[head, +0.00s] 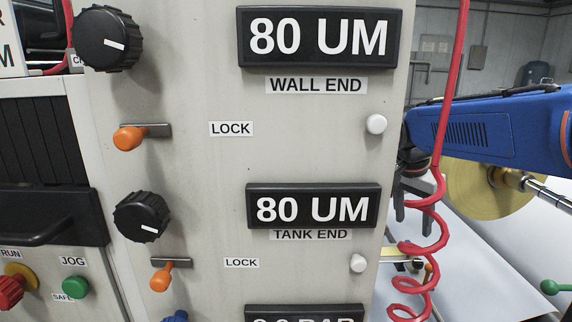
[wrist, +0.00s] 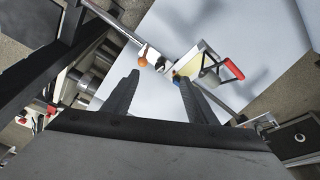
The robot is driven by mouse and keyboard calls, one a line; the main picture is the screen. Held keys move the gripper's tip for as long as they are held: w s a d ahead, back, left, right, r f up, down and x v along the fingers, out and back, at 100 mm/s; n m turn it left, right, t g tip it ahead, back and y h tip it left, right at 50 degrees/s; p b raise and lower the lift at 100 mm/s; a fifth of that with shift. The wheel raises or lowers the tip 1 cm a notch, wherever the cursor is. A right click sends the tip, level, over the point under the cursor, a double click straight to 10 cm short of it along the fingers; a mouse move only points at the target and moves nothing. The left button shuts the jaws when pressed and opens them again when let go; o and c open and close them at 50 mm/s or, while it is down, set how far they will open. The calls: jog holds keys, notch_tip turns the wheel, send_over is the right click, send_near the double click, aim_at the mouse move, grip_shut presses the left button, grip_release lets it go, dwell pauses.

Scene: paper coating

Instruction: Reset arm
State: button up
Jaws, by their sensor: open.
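My arm (head: 500,132), blue, reaches in from the right edge of the head view. My gripper (head: 412,205) hangs at its end, partly hidden behind the right edge of the grey control panel (head: 215,90) and by the red coiled cord (head: 428,222). In the wrist view my gripper (wrist: 157,78) shows two dark fingers spread apart with nothing between them. Beyond the fingertips are an orange-tipped lever (wrist: 143,57) and a frame with a red handle (wrist: 233,68); they look apart from the fingers.
The panel carries two black knobs (head: 107,40), orange lock levers (head: 130,137) and displays reading 80 UM (head: 318,37). Red and green buttons (head: 75,287) sit at lower left. Pale paper (head: 500,240) and a tan roll (head: 475,190) lie behind my arm.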

jog(key=s+a+f+n+t+y, duration=0.1)
jog(key=s+f+n, duration=0.4)
jog(key=s, duration=0.6)
jog(key=s+a+f+n+t+y, duration=0.1)
jog(key=s+f+n, duration=0.4)
jog(key=s, duration=0.7)
jog(key=shift+a+f+n+t+y, duration=0.4)
jog(key=shift+a+n+t, duration=0.2)
jog(key=shift+n, duration=0.3)
